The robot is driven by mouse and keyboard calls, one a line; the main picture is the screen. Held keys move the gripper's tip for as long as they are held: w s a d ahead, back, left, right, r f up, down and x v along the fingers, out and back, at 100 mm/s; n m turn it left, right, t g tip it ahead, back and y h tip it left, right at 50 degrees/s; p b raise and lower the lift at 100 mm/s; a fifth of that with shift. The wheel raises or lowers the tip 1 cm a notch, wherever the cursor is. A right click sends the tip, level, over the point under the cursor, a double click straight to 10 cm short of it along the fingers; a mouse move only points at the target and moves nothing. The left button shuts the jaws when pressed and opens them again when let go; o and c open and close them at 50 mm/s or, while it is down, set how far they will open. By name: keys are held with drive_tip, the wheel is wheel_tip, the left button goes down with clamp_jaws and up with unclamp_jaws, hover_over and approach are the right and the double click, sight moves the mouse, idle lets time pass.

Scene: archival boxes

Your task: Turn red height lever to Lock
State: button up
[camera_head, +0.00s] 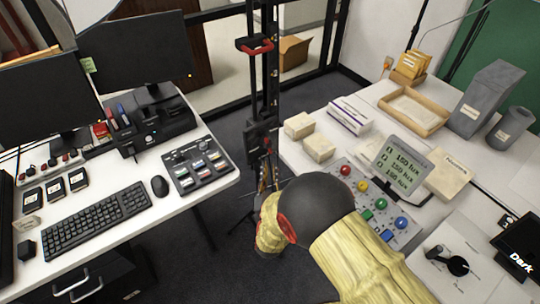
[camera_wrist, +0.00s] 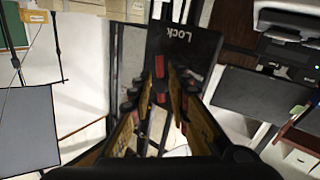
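A black plate (camera_wrist: 178,45) marked "Lock" shows upside down at the top of the wrist view. Below the word is a narrow upright red part (camera_wrist: 160,67), which looks like the height lever. My gripper (camera_wrist: 157,92) points at it, with its yellow-and-black fingers spread to either side and a gap between them. I cannot tell whether either finger touches the lever. In the head view my gripper (camera_head: 265,180) is at the lower part of the black stand (camera_head: 262,134), mostly hidden behind my own arm. The lever cannot be made out there.
A red-ended handle (camera_head: 254,47) juts from the stand higher up. A desk with a keyboard (camera_head: 98,218) and monitors stands left. A table with a button panel (camera_head: 372,205), a display (camera_head: 402,166) and pale boxes (camera_head: 318,147) stands right. Dark floor lies between them.

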sight(270, 152)
drive_tip(key=w+b, duration=0.2)
drive_tip(key=w, duration=0.4)
drive_tip(key=shift+w, duration=0.15)
drive_tip(key=shift+w+r, duration=0.15)
drive_tip(key=shift+w, duration=0.6)
drive_tip(key=shift+c, duration=1.3)
clamp_jaws()
